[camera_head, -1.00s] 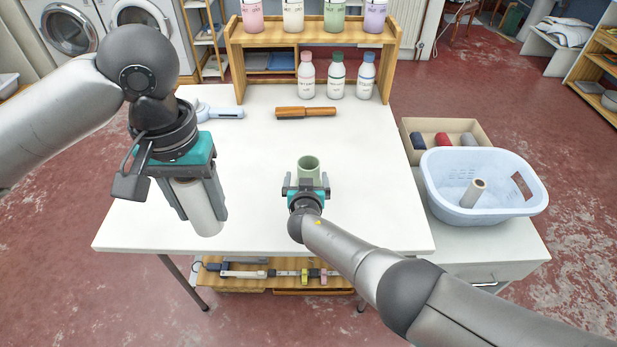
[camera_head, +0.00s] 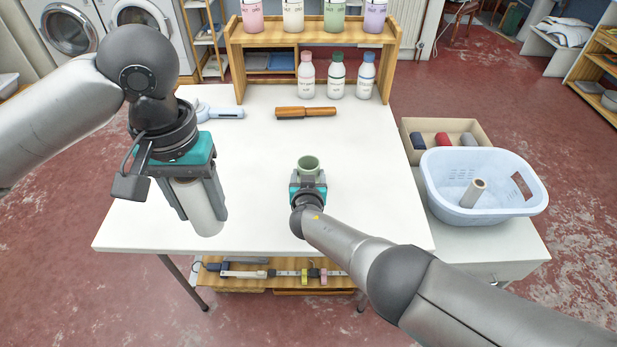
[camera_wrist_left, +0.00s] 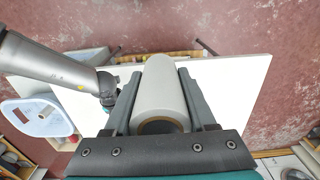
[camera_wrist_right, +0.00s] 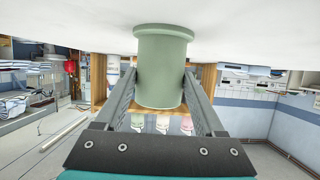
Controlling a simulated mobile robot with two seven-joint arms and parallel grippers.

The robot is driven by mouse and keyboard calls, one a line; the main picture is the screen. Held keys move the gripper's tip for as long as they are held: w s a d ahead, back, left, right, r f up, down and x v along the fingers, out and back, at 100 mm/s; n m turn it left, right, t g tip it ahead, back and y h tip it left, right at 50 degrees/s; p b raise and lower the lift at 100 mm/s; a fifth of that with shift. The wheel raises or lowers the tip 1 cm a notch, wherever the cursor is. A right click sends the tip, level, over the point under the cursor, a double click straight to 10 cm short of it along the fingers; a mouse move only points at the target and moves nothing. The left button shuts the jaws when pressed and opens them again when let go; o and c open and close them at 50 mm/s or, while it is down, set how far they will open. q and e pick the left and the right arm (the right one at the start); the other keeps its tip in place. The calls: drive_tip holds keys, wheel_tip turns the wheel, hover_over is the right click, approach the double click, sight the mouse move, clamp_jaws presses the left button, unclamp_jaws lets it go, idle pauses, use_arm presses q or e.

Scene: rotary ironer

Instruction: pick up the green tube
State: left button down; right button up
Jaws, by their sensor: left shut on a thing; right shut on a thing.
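The green tube (camera_head: 308,165) stands upright on the white table, its open end facing up in the head view. In the right wrist view the green tube (camera_wrist_right: 162,75) is between the two fingers, its wider rim against the white tabletop. My right gripper (camera_head: 308,180) is low over the table, shut on the green tube. My left gripper (camera_head: 200,205) points down over the left part of the table, shut on a pale grey roll (camera_head: 197,208). The left wrist view shows that roll (camera_wrist_left: 161,95) lengthwise between the fingers, with a brown inner ring at its near end.
The white table (camera_head: 250,150) has bare room between the arms. A brown wooden-looking bar (camera_head: 306,112) and a blue-white tool (camera_head: 222,112) lie towards the back. Several bottles stand by a wooden rack (camera_head: 240,75). A pale blue basket (camera_head: 480,205) with a tube stands right.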

sight(308, 160)
drive_tip(key=c, duration=0.7)
drive_tip(key=shift+c, duration=0.2)
drive_tip(key=shift+a, duration=0.1)
drive_tip(key=shift+s+a+r, duration=0.1)
drive_tip(key=shift+r, duration=0.3)
wheel_tip(308, 160, up, 9)
drive_tip(key=shift+d, duration=0.2)
drive_tip(key=shift+f, duration=3.4)
